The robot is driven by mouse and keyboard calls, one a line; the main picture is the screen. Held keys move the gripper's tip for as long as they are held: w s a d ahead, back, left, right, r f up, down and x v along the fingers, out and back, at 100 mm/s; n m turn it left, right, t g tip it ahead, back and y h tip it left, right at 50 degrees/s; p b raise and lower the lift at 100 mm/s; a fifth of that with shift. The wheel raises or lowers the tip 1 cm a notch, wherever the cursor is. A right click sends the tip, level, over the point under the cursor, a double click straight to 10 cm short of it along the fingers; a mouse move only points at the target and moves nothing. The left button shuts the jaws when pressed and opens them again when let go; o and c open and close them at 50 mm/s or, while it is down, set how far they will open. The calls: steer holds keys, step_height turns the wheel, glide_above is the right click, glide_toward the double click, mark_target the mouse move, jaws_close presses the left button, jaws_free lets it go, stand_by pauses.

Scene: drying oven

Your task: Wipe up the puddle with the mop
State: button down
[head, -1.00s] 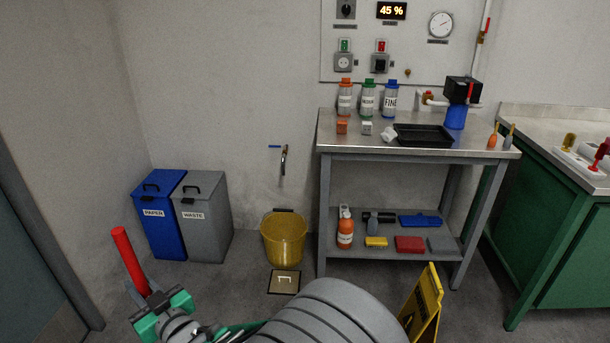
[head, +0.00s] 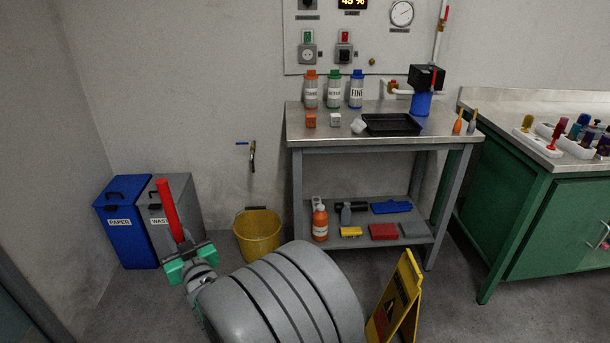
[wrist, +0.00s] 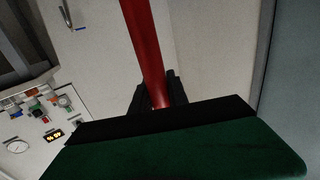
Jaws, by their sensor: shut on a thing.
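My gripper (head: 190,258) is at the lower left of the head view, its green-tipped fingers shut on a red handle (head: 167,210). The handle stands up from the fingers, tilted slightly left, in front of the grey bin. In the wrist view the red handle (wrist: 143,45) runs up from between the dark fingers to the top edge. I take it to be the mop's handle; no mop head is visible in either view. No puddle is visible; my arm covers much of the near floor.
A yellow bucket (head: 257,236) stands under the wall tap. Blue (head: 125,235) and grey bins are left of it. A yellow warning sign (head: 397,300) stands on the floor right of my arm. A grey workbench (head: 372,146) and a green cabinet (head: 540,225) bound the right side.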

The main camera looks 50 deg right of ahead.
steer(key=s+d+r+m+g+h+p, duration=0.1)
steer(key=s+d+m+g+h, duration=0.15)
steer(key=d, duration=0.75)
steer(key=s+d+r+m+g+h, duration=0.15)
steer(key=d+h, duration=0.25)
steer(key=d, duration=0.7)
steer(key=s+d+m+g+h, duration=0.2)
steer(key=s+d, duration=0.2)
steer(key=d, duration=0.3)
steer(key=s+d+m+g+h, duration=0.15)
steer(key=s+d, duration=0.25)
steer(key=d, duration=0.4)
steer(key=shift+a+f+m+b, duration=0.1)
steer(key=shift+f+m+b, duration=0.25)
steer(key=shift+f+b, duration=1.05)
steer(key=shift+f+p, duration=0.5)
steer(key=shift+p, duration=0.1)
